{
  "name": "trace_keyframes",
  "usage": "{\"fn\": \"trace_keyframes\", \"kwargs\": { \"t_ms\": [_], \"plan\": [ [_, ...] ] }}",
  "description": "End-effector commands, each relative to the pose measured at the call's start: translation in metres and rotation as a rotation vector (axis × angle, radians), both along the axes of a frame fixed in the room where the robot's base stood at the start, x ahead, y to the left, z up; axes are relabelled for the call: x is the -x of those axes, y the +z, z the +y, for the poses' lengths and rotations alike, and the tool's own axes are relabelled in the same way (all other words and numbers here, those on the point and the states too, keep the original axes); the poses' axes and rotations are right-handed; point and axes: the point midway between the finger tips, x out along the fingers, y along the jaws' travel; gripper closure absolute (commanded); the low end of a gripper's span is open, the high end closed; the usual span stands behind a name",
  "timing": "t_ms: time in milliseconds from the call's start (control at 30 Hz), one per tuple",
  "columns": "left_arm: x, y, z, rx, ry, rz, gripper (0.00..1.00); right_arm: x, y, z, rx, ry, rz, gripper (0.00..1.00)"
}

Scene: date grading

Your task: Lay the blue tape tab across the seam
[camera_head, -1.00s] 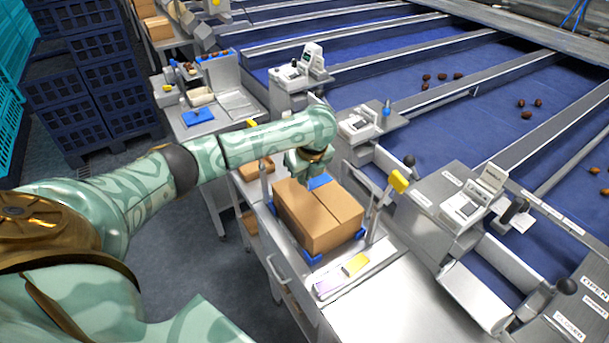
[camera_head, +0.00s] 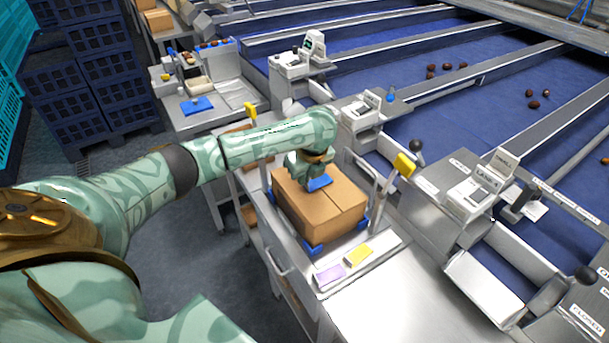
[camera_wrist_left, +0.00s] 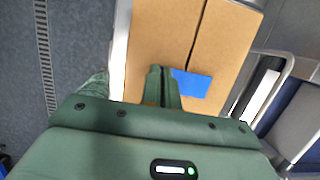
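The brown cardboard box (camera_head: 310,212) stands on the steel bench with its two top flaps meeting at a seam, which also shows in the left wrist view on the box (camera_wrist_left: 160,35). My left gripper (camera_head: 307,187) is over the far part of the box top. In the left wrist view its fingers (camera_wrist_left: 164,88) are close together, shut on one edge of the blue tape tab (camera_wrist_left: 194,83). The tab (camera_head: 319,183) sticks out sideways from the fingers over the seam line. I cannot tell whether it touches the cardboard. My right gripper is not in view.
Blue corner blocks (camera_head: 313,249) sit around the box. The steel bench (camera_head: 385,300) is clear at the near right.

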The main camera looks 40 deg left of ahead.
Motion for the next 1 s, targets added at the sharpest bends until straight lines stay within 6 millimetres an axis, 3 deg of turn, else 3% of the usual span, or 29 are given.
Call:
{"fn": "trace_keyframes", "kwargs": {
  "t_ms": [900,1000],
  "plan": [
    [-0.0006,-0.0042,0.0018,0.0,0.0,0.0,1.0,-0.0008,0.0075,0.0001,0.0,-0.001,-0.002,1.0],
    [-0.0006,-0.004,0.0018,0.0,0.0,0.0,0.72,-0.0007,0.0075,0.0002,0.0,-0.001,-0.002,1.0]
  ]
}}
